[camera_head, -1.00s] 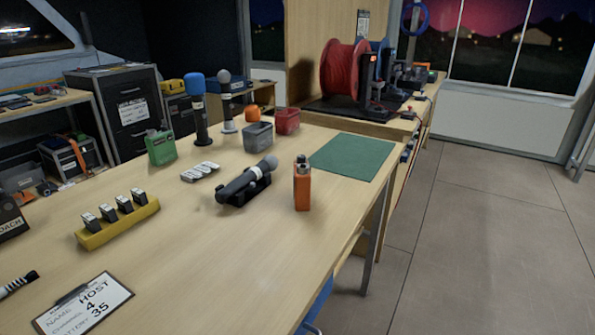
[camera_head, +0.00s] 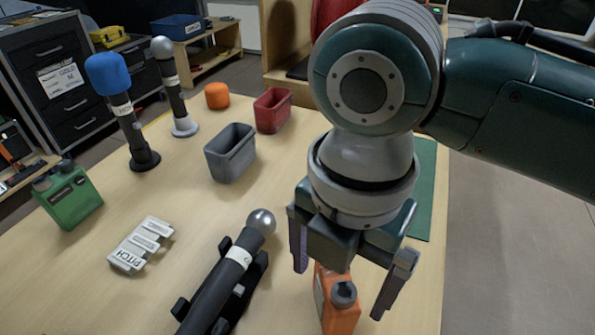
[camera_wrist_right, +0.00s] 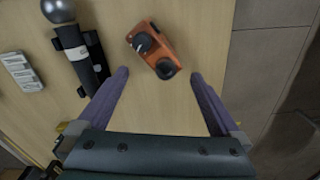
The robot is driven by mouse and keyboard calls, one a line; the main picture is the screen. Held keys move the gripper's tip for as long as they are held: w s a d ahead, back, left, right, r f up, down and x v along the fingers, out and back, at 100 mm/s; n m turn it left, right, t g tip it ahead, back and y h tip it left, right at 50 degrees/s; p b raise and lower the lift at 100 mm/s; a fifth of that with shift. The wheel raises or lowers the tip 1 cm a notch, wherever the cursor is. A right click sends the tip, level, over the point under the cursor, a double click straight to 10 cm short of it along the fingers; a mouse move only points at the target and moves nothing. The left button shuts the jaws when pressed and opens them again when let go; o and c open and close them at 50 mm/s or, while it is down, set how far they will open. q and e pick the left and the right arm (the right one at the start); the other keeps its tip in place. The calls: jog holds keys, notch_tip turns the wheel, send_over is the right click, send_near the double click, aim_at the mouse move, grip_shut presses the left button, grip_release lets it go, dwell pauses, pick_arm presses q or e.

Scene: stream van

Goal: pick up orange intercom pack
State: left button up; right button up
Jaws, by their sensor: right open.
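The orange intercom pack (camera_head: 338,306) stands on the wooden table near its right edge, with dark knobs on top. My right gripper (camera_head: 342,288) is open above it, fingers pointing down, one on either side in the head view. In the right wrist view the orange pack (camera_wrist_right: 152,48) lies ahead of the open right gripper (camera_wrist_right: 158,72), roughly between the lines of its two purple fingers and not held. The lower part of the pack is cut off in the head view. My left gripper is not in view.
A black microphone in a cradle (camera_head: 228,283) lies just left of the pack. A green mat (camera_head: 424,190) is partly behind my arm.

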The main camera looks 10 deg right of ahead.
aim_at(340, 295)
jog(key=shift+s+f, duration=0.15)
jog(key=shift+f, duration=0.45)
jog(key=f, duration=0.3)
jog(key=f+b, duration=0.1)
jog(key=f, duration=0.1)
jog(key=shift+d+f, duration=0.25)
jog(key=shift+d, duration=0.05)
grip_shut()
